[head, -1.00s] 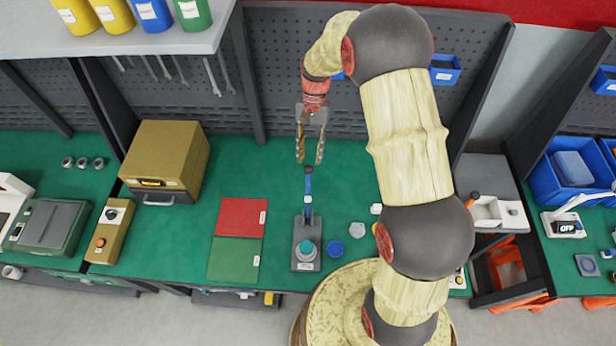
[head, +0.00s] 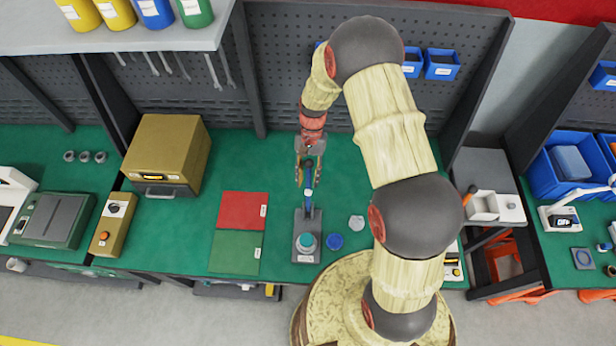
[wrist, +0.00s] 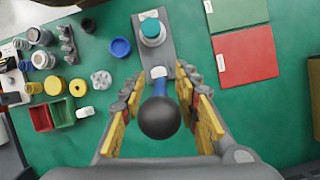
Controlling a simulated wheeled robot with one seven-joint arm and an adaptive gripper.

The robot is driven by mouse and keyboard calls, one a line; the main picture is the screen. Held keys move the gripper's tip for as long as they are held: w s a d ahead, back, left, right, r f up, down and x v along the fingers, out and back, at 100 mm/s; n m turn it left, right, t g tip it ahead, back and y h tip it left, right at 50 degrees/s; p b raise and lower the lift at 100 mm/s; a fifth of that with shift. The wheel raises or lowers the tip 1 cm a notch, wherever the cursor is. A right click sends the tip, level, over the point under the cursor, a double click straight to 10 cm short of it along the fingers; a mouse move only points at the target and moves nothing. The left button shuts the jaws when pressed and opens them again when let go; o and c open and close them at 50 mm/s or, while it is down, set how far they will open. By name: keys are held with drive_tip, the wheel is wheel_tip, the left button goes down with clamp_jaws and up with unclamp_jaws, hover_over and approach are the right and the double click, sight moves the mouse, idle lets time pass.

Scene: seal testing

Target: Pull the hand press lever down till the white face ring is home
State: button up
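The hand press (head: 306,253) stands on the green bench, with a grey base plate and a teal round part (head: 306,241). Its blue lever (head: 308,205) rises from the rear of the base and ends in a dark ball knob (wrist: 158,117). My gripper (head: 305,180) is at the lever's upper end. In the wrist view my gripper (wrist: 165,95) has its yellow-padded fingers apart on either side of the lever, with the knob between them. Gaps show beside the knob, so it does not look clamped. I cannot make out the white face ring clearly.
A blue round part (head: 335,241) and a pale knobbed part (head: 356,222) lie right of the press. A red mat (head: 243,210) and a green mat (head: 234,254) lie left. A tan box (head: 166,150) stands farther left. Small parts crowd the wrist view's left.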

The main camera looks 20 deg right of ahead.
drive_tip(key=shift+c, duration=0.4)
drive_tip(key=c, duration=0.7)
drive_tip(key=shift+w, duration=0.1)
clamp_jaws()
